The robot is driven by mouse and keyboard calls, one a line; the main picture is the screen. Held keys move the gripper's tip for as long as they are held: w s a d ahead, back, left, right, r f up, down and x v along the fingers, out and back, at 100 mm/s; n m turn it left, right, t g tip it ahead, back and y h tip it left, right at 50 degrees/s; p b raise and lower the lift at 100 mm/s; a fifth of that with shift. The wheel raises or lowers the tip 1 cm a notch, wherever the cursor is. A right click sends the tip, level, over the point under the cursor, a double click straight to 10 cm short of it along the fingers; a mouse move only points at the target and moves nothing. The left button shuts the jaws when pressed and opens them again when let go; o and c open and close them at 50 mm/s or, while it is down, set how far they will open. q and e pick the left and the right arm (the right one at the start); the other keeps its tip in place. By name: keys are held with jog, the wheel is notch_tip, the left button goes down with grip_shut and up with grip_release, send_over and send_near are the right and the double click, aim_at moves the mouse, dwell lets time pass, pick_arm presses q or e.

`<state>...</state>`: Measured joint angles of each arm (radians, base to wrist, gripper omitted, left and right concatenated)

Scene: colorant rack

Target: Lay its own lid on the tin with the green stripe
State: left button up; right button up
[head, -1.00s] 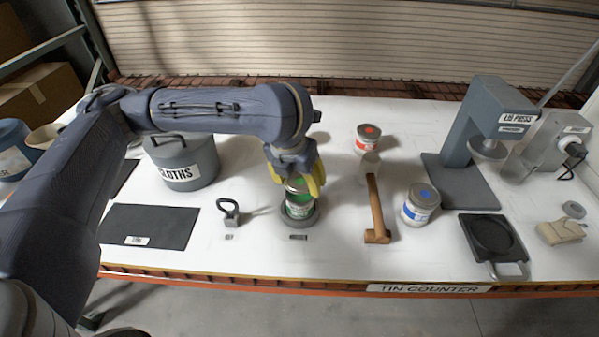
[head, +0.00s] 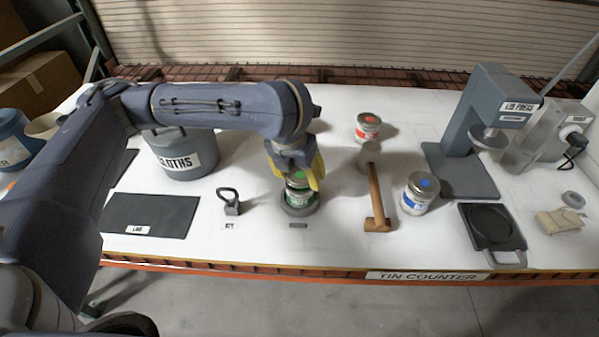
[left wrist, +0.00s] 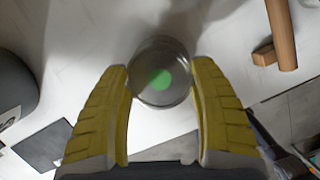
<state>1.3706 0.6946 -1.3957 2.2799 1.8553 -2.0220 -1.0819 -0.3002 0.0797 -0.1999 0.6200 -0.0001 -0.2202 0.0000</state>
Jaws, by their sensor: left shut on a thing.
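The tin with the green stripe (head: 294,199) stands upright in a dark round holder (head: 300,210) near the front middle of the counter. Its lid, grey with a green dot, is at the tin's top and also shows in the left wrist view (left wrist: 161,78). My left gripper (head: 299,181) points down with its yellow fingers on both sides of the lid and is shut on it. I cannot tell whether the lid is seated or just above the rim. My right gripper is not in view.
To the right are a mallet (head: 377,200), a red-marked tin (head: 367,128), a blue-marked tin (head: 419,194) and a lid press (head: 470,140). To the left are a black mat (head: 150,212), a small handled tool (head: 230,203) and a cloths pot (head: 183,155).

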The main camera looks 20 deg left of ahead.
pick_arm(q)
jog(key=shift+f, duration=0.7)
jog(key=o, duration=0.8)
jog(key=shift+v, duration=6)
